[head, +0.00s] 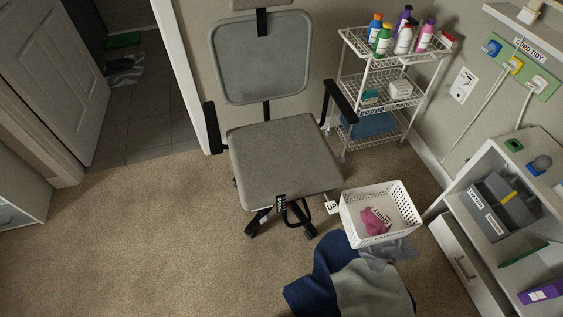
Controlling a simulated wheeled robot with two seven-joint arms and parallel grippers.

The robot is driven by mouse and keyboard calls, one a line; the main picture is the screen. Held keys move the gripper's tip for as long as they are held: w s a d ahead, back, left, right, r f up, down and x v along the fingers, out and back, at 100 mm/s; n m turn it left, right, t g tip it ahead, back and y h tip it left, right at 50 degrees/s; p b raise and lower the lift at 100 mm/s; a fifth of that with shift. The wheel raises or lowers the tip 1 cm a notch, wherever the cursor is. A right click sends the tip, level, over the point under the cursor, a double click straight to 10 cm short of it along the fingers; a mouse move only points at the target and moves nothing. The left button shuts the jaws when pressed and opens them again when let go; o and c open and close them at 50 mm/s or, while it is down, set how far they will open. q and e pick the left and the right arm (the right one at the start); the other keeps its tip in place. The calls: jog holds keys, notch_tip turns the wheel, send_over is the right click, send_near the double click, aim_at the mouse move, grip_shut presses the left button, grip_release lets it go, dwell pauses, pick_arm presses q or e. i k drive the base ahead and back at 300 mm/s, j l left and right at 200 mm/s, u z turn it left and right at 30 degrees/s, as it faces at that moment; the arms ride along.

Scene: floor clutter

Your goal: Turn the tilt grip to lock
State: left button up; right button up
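A grey office chair (284,165) with black armrests stands on the carpet at the centre, its seat turned toward me. A small dark grip-like part with pale marks (280,203) hangs at the seat's front edge. I cannot tell for sure that it is the tilt grip, nor how it is turned. A white tag reading "UP" (333,207) shows at the right of the seat, beside the basket. The underside of the seat is mostly hidden. Neither of my grippers is in view.
A white basket (350,217) with a pink cloth stands right of the chair, by dark blue and grey cloths (365,290). A wire cart (385,85) with bottles is behind. Carpet at front left is clear.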

aim_at(265, 218)
jog(key=i+l, duration=0.35)
jog(key=l, duration=0.15)
jog(key=i+l+u, duration=0.15)
jog(key=i+l, duration=0.15)
jog(key=l, duration=0.15)
